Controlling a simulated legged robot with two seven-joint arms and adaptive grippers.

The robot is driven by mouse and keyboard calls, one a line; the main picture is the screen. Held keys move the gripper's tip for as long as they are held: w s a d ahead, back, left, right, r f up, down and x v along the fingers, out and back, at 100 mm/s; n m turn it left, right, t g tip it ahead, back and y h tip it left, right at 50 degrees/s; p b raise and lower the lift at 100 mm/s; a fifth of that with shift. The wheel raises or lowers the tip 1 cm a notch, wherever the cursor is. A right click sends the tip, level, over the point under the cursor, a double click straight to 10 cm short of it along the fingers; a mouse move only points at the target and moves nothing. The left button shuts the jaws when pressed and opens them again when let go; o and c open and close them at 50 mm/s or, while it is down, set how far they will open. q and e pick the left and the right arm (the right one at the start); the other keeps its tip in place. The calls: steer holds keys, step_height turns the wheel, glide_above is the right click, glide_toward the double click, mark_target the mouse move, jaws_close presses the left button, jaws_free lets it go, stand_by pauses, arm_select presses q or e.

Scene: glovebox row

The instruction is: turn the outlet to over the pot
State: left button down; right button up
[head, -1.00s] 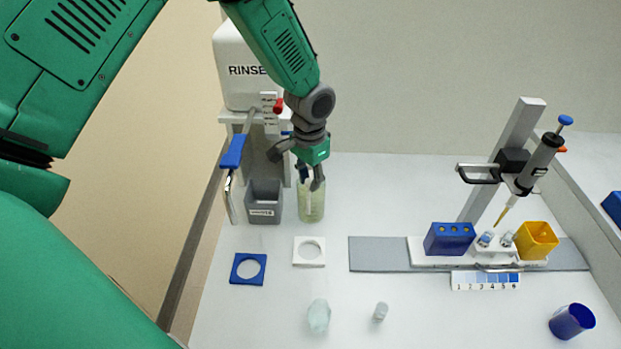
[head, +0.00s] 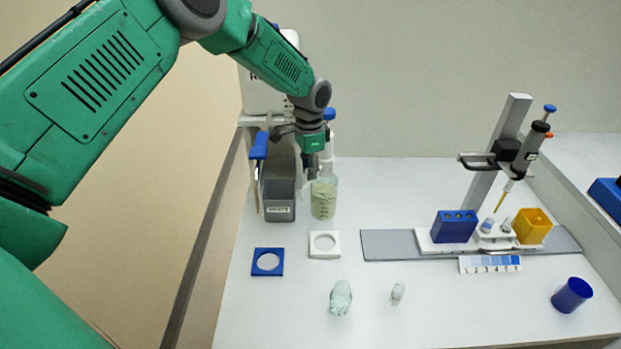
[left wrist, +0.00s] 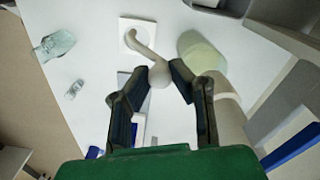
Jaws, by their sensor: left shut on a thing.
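My left gripper (head: 318,168) is at the dispenser, above the pot. In the left wrist view, its two dark fingertips (left wrist: 159,76) are shut on the outlet (left wrist: 145,50), a pale curved spout with a rounded knob. The spout's free end points up and left in that view, towards a white square with a round hole (left wrist: 137,35). The pot (head: 323,198) is a translucent beaker with pale green contents; it also shows in the left wrist view (left wrist: 201,52), right of the outlet. In the head view, my gripper largely hides the outlet. My right gripper is not in view.
A grey bin (head: 278,200) stands left of the pot, with a blue-handled tap (head: 259,146) beside it. The blue holed square (head: 267,262) and white holed square (head: 325,245) lie in front. A pipette stand (head: 490,165) is at right. The front middle holds small glassware (head: 340,297).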

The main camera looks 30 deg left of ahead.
arm_select(q)
steer(key=shift+a+r+m, duration=0.1)
steer(key=shift+a+m, duration=0.1)
steer(key=shift+m, duration=0.4)
steer(key=shift+w+a, duration=0.1)
steer(key=shift+a, duration=0.05)
steer(key=c, duration=1.4)
jaws_free()
steer(key=shift+r, duration=3.65)
